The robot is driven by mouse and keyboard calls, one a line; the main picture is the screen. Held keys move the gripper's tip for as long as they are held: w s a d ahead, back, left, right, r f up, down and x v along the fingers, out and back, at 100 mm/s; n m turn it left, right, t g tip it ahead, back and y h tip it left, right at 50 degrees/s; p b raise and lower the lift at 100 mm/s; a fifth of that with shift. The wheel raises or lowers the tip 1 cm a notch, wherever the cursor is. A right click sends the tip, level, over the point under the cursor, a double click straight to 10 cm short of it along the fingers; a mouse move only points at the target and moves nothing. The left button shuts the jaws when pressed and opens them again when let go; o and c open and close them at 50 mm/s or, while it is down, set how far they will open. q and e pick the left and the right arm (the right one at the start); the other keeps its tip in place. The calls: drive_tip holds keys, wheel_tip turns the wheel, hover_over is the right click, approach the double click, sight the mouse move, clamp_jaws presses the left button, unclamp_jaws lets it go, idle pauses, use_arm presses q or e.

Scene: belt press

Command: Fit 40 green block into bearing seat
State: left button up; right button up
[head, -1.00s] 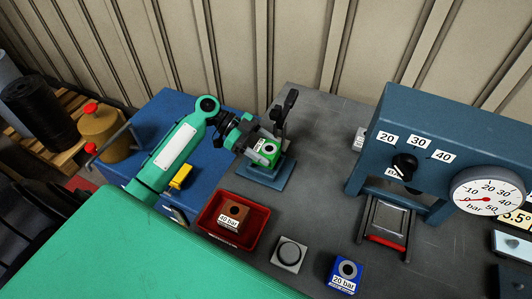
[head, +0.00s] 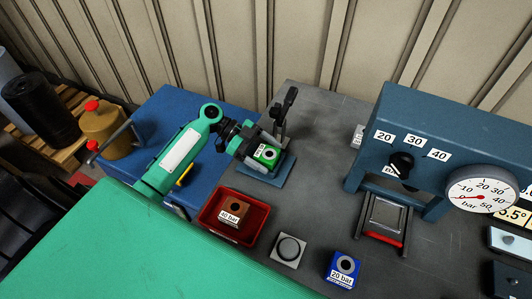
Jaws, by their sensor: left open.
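The green block (head: 266,155), with a dark round hole in its top, sits on or just over the blue bearing seat (head: 277,178), which has a black upright clamp (head: 284,115) behind it. My left gripper (head: 258,150) is at the green block, its dark fingers beside the block. It is open; the block's underside and the far finger are partly hidden. The white label on the block is too small and covered to read. My right gripper is not in view.
A red tray (head: 208,222) holds a brown "40 bar" block (head: 235,212). The blue press (head: 440,130) with dial and gauge (head: 480,190) stands right.

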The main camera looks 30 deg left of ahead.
use_arm(q)
drive_tip(key=shift+r, duration=0.15)
drive_tip(key=shift+a, duration=0.4)
drive_tip(key=b+v, duration=0.4)
drive_tip(key=v, duration=0.7)
